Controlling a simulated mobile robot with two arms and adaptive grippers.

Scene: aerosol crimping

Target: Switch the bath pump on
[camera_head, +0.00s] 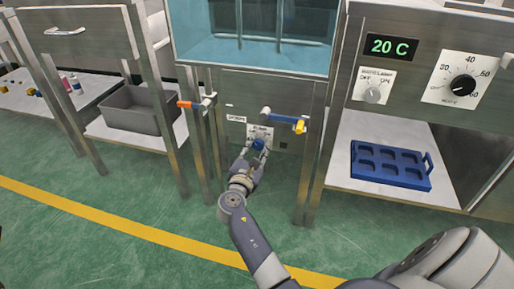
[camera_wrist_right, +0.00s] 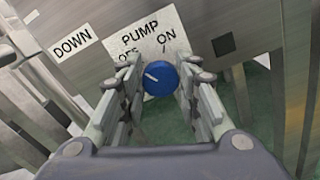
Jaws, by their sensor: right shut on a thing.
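The blue pump knob (camera_head: 258,144) sits on the front panel below the bath, at a white label. In the right wrist view the knob (camera_wrist_right: 159,80) lies under the label (camera_wrist_right: 143,38) reading PUMP, with OFF at left and ON at right. Its white pointer line slants to the upper left, on the OFF side. My right gripper (camera_head: 257,151) reaches up to the panel and is shut on the knob, one finger on each side. The fingers partly cover the word OFF. My left gripper is not in view.
The water bath (camera_head: 250,55) is above the panel. An orange-ended handle (camera_head: 192,104) and a yellow-ended blue handle (camera_head: 283,119) stick out nearby. At right are a heater switch (camera_head: 373,95), a dial (camera_head: 463,86) and a blue tray (camera_head: 426,178). A grey bin (camera_head: 132,122) stands at left.

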